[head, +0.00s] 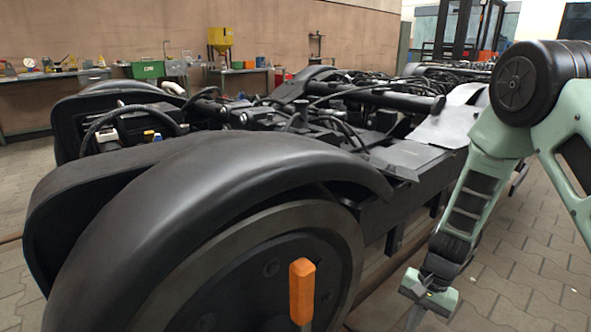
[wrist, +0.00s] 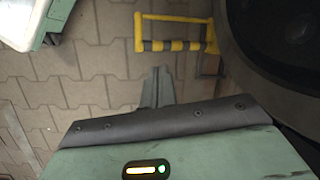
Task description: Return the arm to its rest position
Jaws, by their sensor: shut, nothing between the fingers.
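My arm comes in at the right of the head view and bends down in front of the black bogie (head: 240,190). My gripper (head: 414,318) points down at the lower right, beside the bogie's near wheel and apart from it. In the wrist view the fingers of my gripper (wrist: 157,88) are together with nothing between them, above the paved floor (wrist: 75,95).
An orange block on a thin post (head: 302,290) stands before the wheel. A yellow-black striped frame (wrist: 178,46) is near the fingers in the wrist view. Workbenches (head: 50,80) line the back wall. Paved floor right of the bogie looks clear.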

